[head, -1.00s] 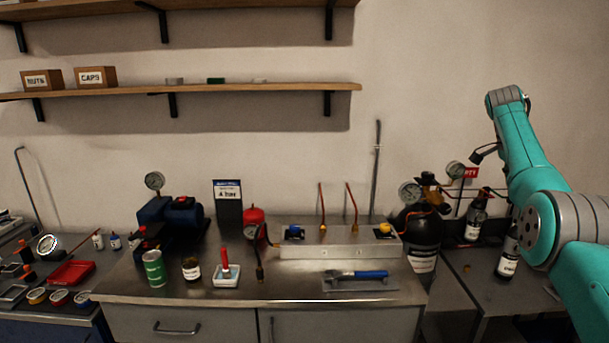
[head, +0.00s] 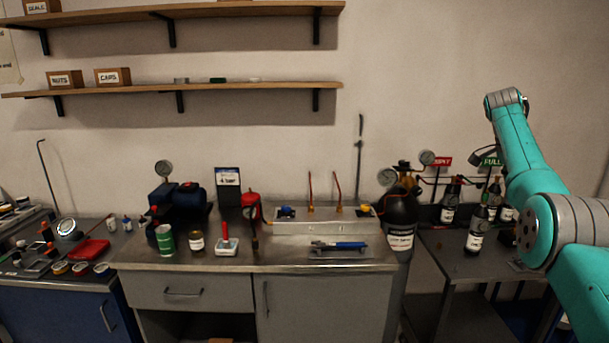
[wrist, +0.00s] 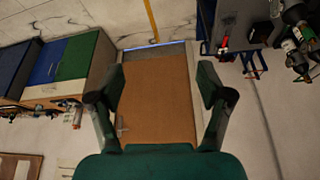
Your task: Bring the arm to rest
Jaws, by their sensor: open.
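My gripper (wrist: 160,98) shows in the wrist view with its two dark fingers spread wide apart and nothing between them. Beyond the fingers are a wooden door, a pale wall and cabinets, all well away. In the head view my teal arm stands raised at the right side, in front of the wall. The gripper itself cannot be made out in the head view.
A black cylinder (head: 400,215) and dark bottles (head: 474,240) stand on the right, near my arm. Shelves (head: 220,90) hang above.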

